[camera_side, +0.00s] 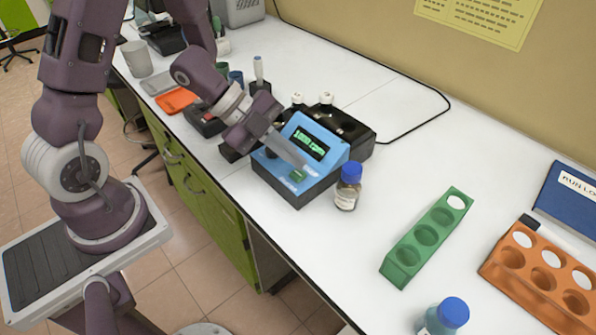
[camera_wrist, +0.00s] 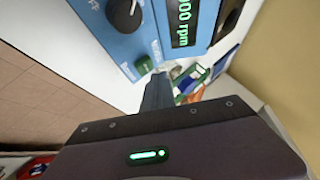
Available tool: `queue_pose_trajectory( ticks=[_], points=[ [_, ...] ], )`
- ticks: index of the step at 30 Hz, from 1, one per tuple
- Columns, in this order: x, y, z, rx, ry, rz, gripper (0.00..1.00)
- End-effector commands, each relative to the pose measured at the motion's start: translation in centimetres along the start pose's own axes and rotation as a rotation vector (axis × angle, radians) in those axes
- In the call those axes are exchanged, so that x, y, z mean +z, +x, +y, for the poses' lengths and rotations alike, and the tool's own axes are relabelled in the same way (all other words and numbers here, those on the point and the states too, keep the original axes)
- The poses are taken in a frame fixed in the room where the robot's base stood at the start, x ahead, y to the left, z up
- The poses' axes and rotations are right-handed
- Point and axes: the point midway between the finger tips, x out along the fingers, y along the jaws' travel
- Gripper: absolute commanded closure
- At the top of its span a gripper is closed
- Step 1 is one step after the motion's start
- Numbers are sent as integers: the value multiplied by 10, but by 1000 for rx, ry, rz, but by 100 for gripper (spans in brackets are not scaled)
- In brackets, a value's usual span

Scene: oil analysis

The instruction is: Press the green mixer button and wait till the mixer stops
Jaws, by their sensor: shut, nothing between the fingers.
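The blue mixer (camera_side: 328,168) stands on the white bench, with a lit display (camera_side: 308,143) showing green digits that look like 1000 rpm. Its green button (camera_side: 297,175) is on the front face, and it also shows in the wrist view (camera_wrist: 143,66) below a black knob (camera_wrist: 125,15). My gripper (camera_side: 311,169) is shut and empty, its tips close over the front face beside the green button. In the wrist view the fingertips (camera_wrist: 159,78) lie just right of the button. I cannot tell whether they touch it.
A small blue-capped bottle (camera_side: 347,188) stands just right of the mixer, close to my gripper. A black unit (camera_side: 345,126) with white-capped bottles sits behind. A green rack (camera_side: 427,238) and an orange rack (camera_side: 540,275) lie to the right, with clear bench between.

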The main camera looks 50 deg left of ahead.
Motion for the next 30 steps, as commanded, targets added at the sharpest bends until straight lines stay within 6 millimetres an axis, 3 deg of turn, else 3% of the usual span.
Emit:
queue_pose_trajectory(
  ticks=[30],
  points=[
    [7,9,7,1,-1,0,100]
  ],
)
